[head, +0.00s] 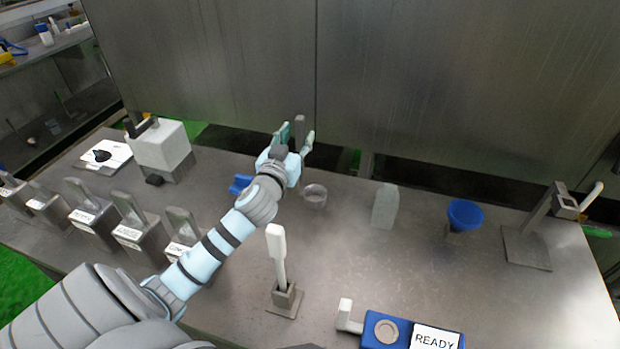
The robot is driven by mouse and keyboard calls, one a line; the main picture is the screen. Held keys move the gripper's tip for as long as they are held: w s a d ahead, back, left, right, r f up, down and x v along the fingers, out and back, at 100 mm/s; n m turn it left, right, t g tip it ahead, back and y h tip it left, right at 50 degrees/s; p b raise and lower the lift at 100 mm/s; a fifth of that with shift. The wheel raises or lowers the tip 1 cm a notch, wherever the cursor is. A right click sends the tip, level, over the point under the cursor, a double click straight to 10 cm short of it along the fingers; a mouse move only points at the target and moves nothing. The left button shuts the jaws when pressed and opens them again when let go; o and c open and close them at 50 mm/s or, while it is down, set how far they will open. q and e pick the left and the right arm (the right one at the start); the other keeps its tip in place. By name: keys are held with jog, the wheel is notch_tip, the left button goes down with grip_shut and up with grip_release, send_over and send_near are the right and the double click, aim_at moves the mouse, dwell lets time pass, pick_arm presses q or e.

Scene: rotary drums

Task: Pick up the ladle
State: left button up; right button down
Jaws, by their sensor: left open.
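I cannot tell for sure which thing is the ladle. A small clear round cup (315,197) sits on the metal table just beyond my left forearm and may be its bowl. A grey upright piece (301,124) shows at the fingers of my left gripper (296,142); whether it joins the cup is hidden. My left gripper is open, over the back part of the table, its fingers pointing away from me. A white-handled tool (278,252) stands upright in a small grey holder, right of my left arm. My right gripper is not in view.
A blue READY panel (398,331) lies at the front. Labelled grey blocks (95,222) and a white box (160,146) are left. A metal wall (450,80) rises behind.

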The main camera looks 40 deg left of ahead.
aim_at(299, 132)
pick_arm(q)
jog(key=x, duration=0.3)
jog(key=shift+r, duration=0.15)
jog(key=shift+w+a, duration=0.15)
jog(key=shift+w, duration=0.1)
grip_shut()
